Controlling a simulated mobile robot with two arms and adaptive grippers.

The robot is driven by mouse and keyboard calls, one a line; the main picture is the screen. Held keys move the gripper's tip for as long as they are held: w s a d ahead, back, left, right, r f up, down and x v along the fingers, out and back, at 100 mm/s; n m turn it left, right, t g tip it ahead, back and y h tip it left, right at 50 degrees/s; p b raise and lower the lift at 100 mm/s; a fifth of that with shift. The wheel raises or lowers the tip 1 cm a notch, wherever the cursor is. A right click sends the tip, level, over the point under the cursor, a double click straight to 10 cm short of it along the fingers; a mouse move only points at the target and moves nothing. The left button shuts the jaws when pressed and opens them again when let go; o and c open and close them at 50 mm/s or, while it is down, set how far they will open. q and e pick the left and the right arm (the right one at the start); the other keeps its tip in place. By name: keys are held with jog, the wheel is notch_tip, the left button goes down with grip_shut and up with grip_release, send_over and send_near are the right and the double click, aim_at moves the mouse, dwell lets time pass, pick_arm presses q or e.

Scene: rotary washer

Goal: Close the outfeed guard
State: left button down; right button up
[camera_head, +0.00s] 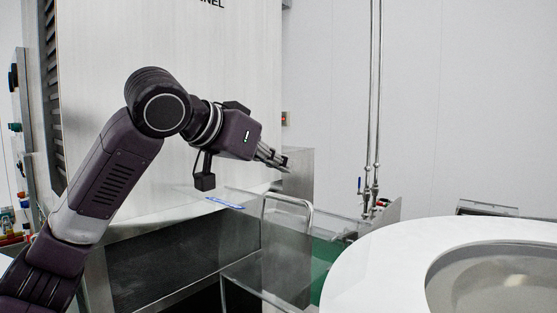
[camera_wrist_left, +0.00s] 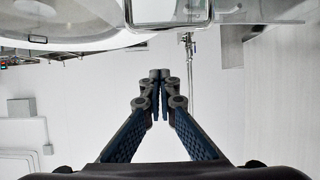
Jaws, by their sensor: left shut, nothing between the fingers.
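The outfeed guard looks like a clear panel (camera_head: 245,268) with thin bright edges at the washer's outfeed, low in the middle of the head view. An upright looped metal handle (camera_head: 287,198) stands at it. What seems the same loop shows at the top of the left wrist view (camera_wrist_left: 168,25). How far the guard stands open I cannot tell. My left gripper (camera_head: 284,163) is shut and empty, above the handle and apart from it. Its closed fingertips also show in the left wrist view (camera_wrist_left: 160,74). My right gripper is not in view.
The tall pale washer housing (camera_head: 190,60) stands behind my left arm. A round white table (camera_head: 380,265) with a grey recess fills the lower right. Vertical pipes (camera_head: 375,100) run up the wall behind. The air right of my gripper is clear.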

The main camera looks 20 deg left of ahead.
pick_arm(q)
jog(key=p, duration=0.3)
send_over(291, 221)
jog(key=w, duration=0.2)
notch_tip(291, 221, down, 2)
jog(key=shift+d+f, duration=0.15)
jog(key=shift+f, duration=0.4)
jog(key=shift+d+f, duration=0.15)
jog(key=shift+f, duration=0.4)
jog(key=shift+s+a+f+p, duration=0.3)
jog(key=shift+s+f+p, duration=0.15)
jog(key=shift+s, duration=0.25)
jog(key=shift+s+a+f, duration=0.1)
jog(key=shift+s+a, duration=0.05)
jog(key=shift+s, duration=0.35)
jog(key=shift+w+f, duration=0.2)
jog(key=shift+f, duration=0.05)
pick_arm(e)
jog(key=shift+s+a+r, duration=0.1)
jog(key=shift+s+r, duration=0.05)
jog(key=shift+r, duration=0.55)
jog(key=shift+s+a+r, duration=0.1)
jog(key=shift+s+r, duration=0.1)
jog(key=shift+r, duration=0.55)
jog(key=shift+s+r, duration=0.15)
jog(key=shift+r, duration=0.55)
